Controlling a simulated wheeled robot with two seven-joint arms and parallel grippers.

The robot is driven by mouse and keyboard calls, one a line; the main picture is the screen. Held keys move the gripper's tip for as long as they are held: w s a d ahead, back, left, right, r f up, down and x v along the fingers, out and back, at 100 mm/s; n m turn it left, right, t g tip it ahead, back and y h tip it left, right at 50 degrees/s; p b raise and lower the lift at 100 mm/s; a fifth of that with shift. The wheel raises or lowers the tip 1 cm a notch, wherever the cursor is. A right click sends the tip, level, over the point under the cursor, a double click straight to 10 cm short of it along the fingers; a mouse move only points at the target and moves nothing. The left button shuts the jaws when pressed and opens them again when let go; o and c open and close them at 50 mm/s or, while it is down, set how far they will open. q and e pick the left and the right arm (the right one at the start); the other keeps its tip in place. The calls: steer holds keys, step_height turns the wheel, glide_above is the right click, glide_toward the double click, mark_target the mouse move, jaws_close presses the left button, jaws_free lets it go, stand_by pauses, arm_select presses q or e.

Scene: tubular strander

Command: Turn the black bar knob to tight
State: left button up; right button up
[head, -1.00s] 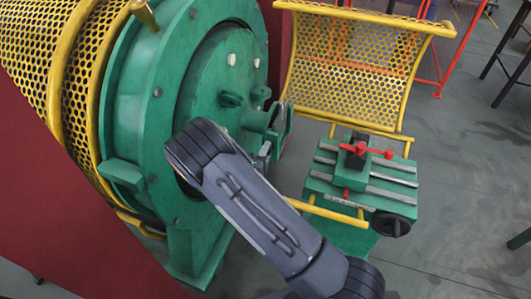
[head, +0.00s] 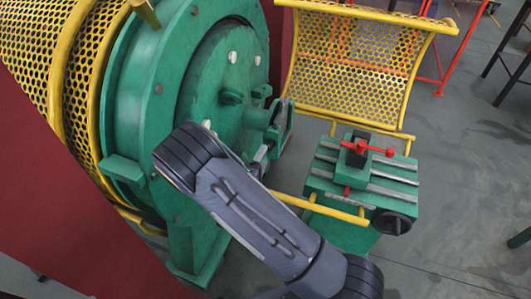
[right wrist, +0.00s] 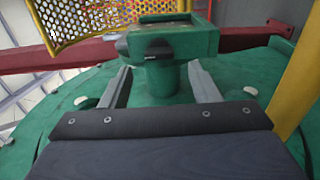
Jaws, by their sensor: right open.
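A dark bar-shaped knob (right wrist: 158,48) sits on the front of a green block in the right wrist view. The block stands on a thick green post (right wrist: 170,80). My right gripper (right wrist: 161,78) is open, with one grey finger on each side of the post and space beside each. The knob is beyond the fingertips. In the head view my right gripper (head: 261,158) is partly hidden by my arm, beside the green drum's face; I cannot make out the bar knob there. My left gripper is not in view.
The green drum face (head: 212,85) carries white studs and a ring bracket (head: 284,122). A yellow mesh guard (head: 350,52) is behind. A green slide table (head: 325,187) with a red handle (head: 366,149) and black handwheel (head: 391,223) stands right.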

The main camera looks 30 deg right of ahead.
steer(key=shift+v, duration=1.95)
